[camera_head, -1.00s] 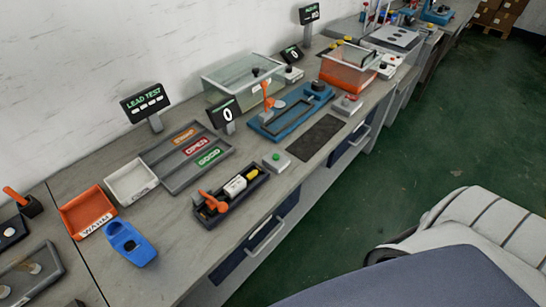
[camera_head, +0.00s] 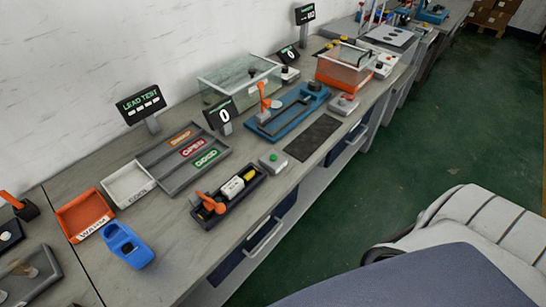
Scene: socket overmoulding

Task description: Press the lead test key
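A grey box with a green button (camera_head: 273,160), which looks like the lead test key, sits on the bench near its front edge. Beside it on the left is a dark test fixture (camera_head: 229,197) with an orange lever (camera_head: 211,204), a white block (camera_head: 232,187) and a yellow part (camera_head: 249,175). The "LEAD TEST" display (camera_head: 141,104) stands at the back by the wall and shows a row of dashes. Neither of my grippers is in view, and nothing touches the green button.
A grey tray with SHORT, OPEN and GOOD lanes (camera_head: 170,160) lies behind the fixture. An orange WARM bin (camera_head: 84,215), a white bin (camera_head: 128,184) and a blue holder (camera_head: 128,245) are to the left. A dark mat (camera_head: 312,138) and blue press (camera_head: 288,112) are to the right.

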